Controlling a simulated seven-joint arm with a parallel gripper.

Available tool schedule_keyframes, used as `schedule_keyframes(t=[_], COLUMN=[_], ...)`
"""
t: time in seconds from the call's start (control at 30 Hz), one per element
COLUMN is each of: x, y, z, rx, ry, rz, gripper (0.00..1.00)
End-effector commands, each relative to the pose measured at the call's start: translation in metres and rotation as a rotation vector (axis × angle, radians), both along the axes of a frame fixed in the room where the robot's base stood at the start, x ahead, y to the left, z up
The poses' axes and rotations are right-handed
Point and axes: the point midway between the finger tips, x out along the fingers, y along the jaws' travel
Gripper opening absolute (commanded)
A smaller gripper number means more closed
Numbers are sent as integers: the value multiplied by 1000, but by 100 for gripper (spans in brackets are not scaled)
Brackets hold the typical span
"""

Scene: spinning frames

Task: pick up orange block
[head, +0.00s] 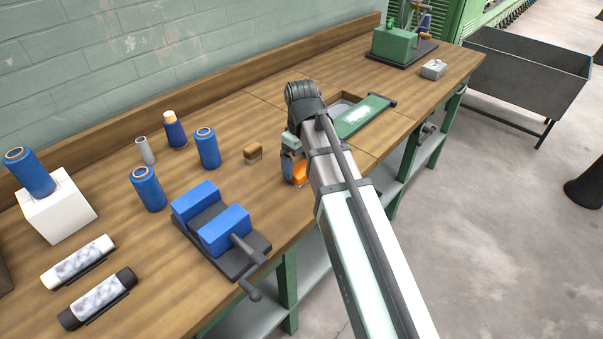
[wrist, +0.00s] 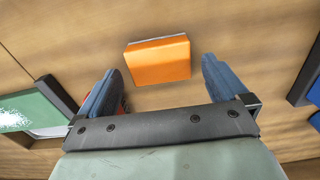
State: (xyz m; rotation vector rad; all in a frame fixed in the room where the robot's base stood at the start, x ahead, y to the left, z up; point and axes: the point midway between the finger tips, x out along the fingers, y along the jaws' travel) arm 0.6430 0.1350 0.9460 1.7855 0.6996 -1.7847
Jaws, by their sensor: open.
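The orange block (wrist: 158,62) lies on the wooden bench top. In the wrist view it shows an orange face with a pale strip along its upper edge. It sits between and slightly beyond the two blue fingertips, with a gap on each side. My gripper (wrist: 160,75) is open and empty above the bench. In the head view, my gripper (head: 290,163) hangs at the bench's middle, and the orange block (head: 301,172) shows partly beside it, with the rest hidden by my arm. The height of the fingertips above the block cannot be told.
A blue vise (head: 225,230) stands left of the gripper. A green-lidded tray (head: 364,117) lies on the other side. A small brown block (head: 253,153) is close by. Several blue spools, including one (head: 207,148), stand farther left. The bench's front edge is near.

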Motion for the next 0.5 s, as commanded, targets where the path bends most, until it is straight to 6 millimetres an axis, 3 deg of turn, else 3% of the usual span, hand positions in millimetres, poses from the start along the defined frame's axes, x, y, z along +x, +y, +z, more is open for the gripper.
schedule_keyframes(t=[0.23,0.5], x=[-1,0], y=[-1,-1], z=[-28,-33], rx=[1,2], ry=[1,-2], rz=[-1,-2], gripper=[100,100])
